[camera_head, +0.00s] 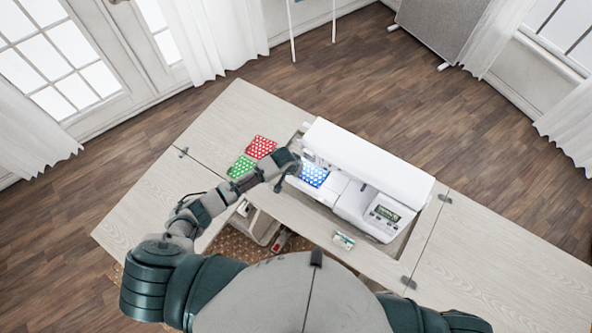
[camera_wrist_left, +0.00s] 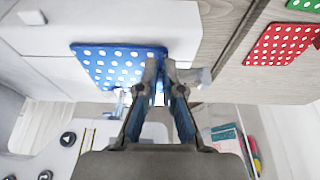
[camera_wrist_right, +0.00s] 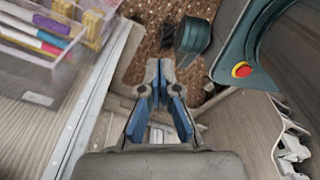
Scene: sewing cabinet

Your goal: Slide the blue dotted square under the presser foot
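The blue dotted square (camera_head: 314,175) lies flat on the white sewing machine's bed, under its lit left end. The sewing machine (camera_head: 365,165) stands in the cabinet. The presser foot is too small to make out in the head view. My left gripper (camera_head: 288,171) is at the square's left edge. In the left wrist view, the shut fingertips of that gripper (camera_wrist_left: 162,72) overlap the right edge of the blue square (camera_wrist_left: 118,66); I cannot tell whether cloth is pinched between them. My right gripper (camera_wrist_right: 160,72) is shut and empty, low beside the cabinet, outside the head view.
Red (camera_head: 260,147) and green (camera_head: 240,167) dotted squares lie on the cabinet top (camera_head: 240,105) left of the machine. A small box (camera_head: 344,241) lies near the front edge. A clear box of colored items (camera_wrist_right: 45,35) shows in the right wrist view. The right cabinet leaf (camera_head: 500,265) is clear.

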